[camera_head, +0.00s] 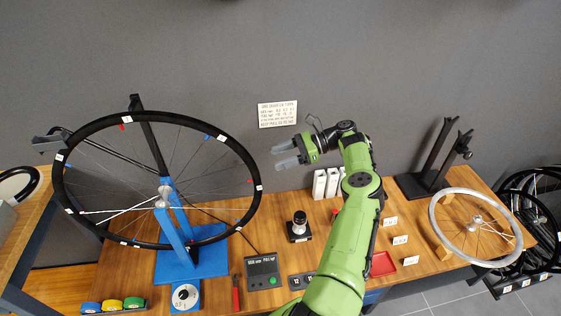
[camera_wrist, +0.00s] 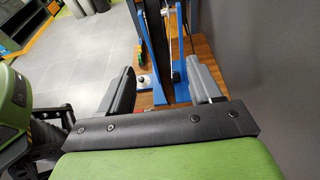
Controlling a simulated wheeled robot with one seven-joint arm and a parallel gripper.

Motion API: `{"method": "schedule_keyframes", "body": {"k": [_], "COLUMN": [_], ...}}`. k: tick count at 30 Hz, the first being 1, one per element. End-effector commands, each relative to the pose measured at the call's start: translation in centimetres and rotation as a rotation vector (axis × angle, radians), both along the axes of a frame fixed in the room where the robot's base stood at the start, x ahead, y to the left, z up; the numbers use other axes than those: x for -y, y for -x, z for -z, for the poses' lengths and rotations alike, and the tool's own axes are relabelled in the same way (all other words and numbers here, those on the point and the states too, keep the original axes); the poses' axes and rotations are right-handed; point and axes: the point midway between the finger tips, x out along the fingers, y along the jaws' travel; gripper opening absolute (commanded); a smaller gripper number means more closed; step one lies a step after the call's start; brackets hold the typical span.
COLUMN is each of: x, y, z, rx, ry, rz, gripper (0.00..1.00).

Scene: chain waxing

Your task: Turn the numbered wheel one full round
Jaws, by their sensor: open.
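The numbered wheel (camera_head: 256,163) is a large black-rimmed wheel with thin spokes, white number tags and small red and blue marks. It stands upright in a blue stand (camera_head: 205,257) on the left half of the bench. My gripper (camera_head: 275,157) is open and empty, to the right of the wheel's rim and apart from it. In the wrist view the wheel's dark rim (camera_wrist: 156,45) shows edge-on beyond my gripper (camera_wrist: 160,90), between the two fingers in the picture. The tag numbers are too small to read.
A grey box with a green button (camera_head: 262,272), a red-handled tool (camera_head: 236,292) and a small dark device (camera_head: 299,228) lie on the wooden bench (camera_head: 330,235). A silver wheel (camera_head: 436,229) rests at the right. A grey wall stands close behind.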

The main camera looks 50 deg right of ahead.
Motion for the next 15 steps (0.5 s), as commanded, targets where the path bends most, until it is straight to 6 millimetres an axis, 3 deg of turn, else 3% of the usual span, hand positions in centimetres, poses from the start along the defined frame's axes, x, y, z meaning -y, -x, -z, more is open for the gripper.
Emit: {"method": "schedule_keyframes", "body": {"k": [11, 15], "x": [0.1, -2.0], "y": [0.1, -2.2], "z": [-0.2, -2.5], "rx": [-0.001, -0.096], "ry": [-0.001, 0.059], "rz": [-0.002, -0.054], "gripper": [0.64, 0.64]}}
